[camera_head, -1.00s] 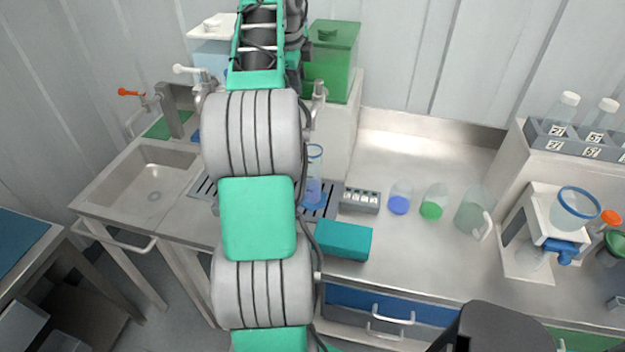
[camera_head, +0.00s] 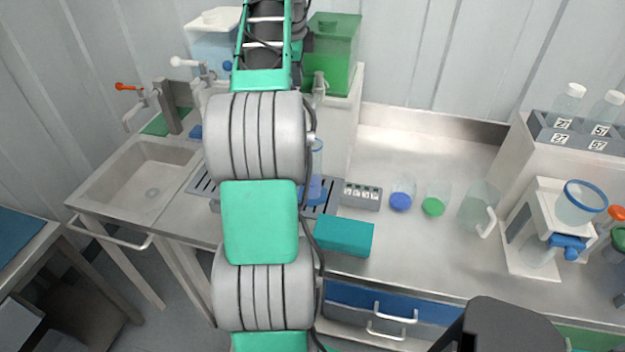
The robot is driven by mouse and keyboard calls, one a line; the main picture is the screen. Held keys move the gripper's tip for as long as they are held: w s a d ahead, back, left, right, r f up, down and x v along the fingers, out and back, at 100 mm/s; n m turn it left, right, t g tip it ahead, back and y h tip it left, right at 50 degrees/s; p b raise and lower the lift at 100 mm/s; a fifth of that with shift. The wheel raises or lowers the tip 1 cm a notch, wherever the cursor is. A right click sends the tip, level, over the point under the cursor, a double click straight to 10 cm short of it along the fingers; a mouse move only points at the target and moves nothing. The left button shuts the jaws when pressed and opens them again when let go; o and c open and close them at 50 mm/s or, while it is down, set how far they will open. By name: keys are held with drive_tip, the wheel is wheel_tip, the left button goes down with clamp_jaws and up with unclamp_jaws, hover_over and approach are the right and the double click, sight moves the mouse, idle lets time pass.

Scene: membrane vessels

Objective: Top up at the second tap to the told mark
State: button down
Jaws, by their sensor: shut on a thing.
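A clear measuring cylinder (camera_head: 317,158) with a blue base stands on the dark drip grate (camera_head: 204,186), partly hidden behind my arm. Its liquid level and marks cannot be read. A red-handled tap (camera_head: 128,87) stands at the left by the sink. A white-handled tap (camera_head: 182,63) stands in front of the pale blue tank (camera_head: 213,45). A metal tap (camera_head: 319,88) stands at the green tank (camera_head: 333,62). Which one counts as second is not shown. My arm runs up the middle of the view; its gripper does not show.
A sink (camera_head: 145,185) lies left. A grey block (camera_head: 361,196), a teal box (camera_head: 343,237), a blue-filled beaker (camera_head: 401,200), a green-filled beaker (camera_head: 434,205) and a clear jug (camera_head: 478,208) stand right of my arm. A bottle rack (camera_head: 575,135) is at the far right.

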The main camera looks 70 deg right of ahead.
drive_tip(key=b, duration=0.1)
drive_tip(key=n+b, duration=0.1)
drive_tip(key=b, duration=0.1)
drive_tip(key=shift+s+a+f, duration=0.15)
drive_tip(key=shift+f, duration=0.2)
drive_tip(key=n+t+p, duration=0.1)
drive_tip(key=n+p, duration=0.1)
drive_tip(key=p, duration=0.2)
drive_tip(key=s+a+n+y+p, duration=0.1)
drive_tip(key=n+p, duration=0.1)
drive_tip(key=p, duration=0.2)
drive_tip(key=a+n+t+p, duration=0.1)
drive_tip(key=n+p, duration=0.1)
drive_tip(key=p, duration=0.2)
drive_tip(key=shift+s+a+r+n+t+y, duration=0.25)
drive_tip(key=shift+s+r+n+t+y, duration=0.05)
drive_tip(key=shift+s+r+n, duration=0.1)
idle(5.8)
